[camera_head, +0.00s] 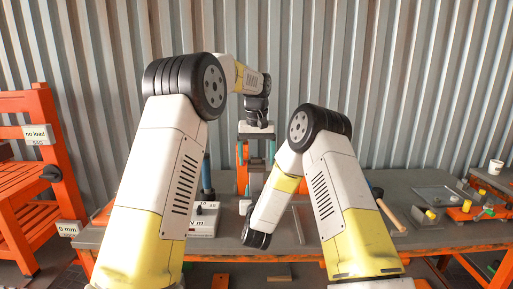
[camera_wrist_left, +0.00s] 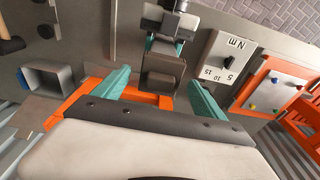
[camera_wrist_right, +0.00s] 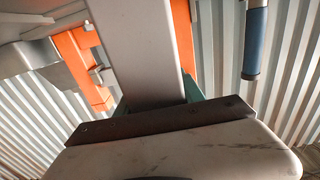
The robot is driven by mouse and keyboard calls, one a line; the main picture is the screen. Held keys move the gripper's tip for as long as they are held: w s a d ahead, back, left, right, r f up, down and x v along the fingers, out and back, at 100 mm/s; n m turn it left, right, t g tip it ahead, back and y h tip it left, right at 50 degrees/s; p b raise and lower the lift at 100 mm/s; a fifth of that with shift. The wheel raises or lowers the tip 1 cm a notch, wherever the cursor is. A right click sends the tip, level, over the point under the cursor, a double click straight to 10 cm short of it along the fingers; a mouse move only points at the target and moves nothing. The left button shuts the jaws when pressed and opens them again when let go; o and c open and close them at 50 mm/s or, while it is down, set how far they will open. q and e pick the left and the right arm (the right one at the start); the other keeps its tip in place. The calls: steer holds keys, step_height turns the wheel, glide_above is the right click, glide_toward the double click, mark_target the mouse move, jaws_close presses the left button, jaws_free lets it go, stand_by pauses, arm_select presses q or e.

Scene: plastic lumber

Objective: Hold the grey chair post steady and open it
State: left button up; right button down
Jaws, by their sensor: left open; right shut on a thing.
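A pale grey post (camera_wrist_right: 143,50) runs down between the fingers of my right gripper (camera_wrist_right: 156,97) in the right wrist view. That gripper is shut on it, and the post hides much of the fingers. In the head view my right arm hides this gripper. My left gripper (camera_head: 256,152) is open and points down over the bench, with its teal fingers apart. In the left wrist view the left gripper (camera_wrist_left: 160,80) has a brown-grey block (camera_wrist_left: 162,66) between and beyond its fingertips. I cannot tell whether they touch it, or whether the block belongs to the post.
A torque box (camera_head: 204,220) marked N m stands left on the grey bench (camera_head: 330,232). An orange frame (camera_wrist_left: 150,98) lies below the left fingers, with a square grey tube (camera_wrist_left: 46,76) beside it. A wooden-handled tool (camera_head: 390,214) and a tray (camera_head: 437,195) are on the right. A corrugated wall closes the back.

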mark_target(256, 158)
arm_select(q)
steer(key=shift+w+f, duration=0.1)
steer(key=shift+f, duration=0.35)
steer(key=shift+c, duration=0.2)
steer(key=c, duration=1.6)
steer(key=shift+r, duration=0.1)
steer(key=shift+r, duration=0.15)
steer(key=shift+r, duration=0.95)
steer(key=shift+r, duration=2)
arm_select(e)
steer(key=c, duration=0.6)
jaws_free()
steer(key=shift+c, duration=0.2)
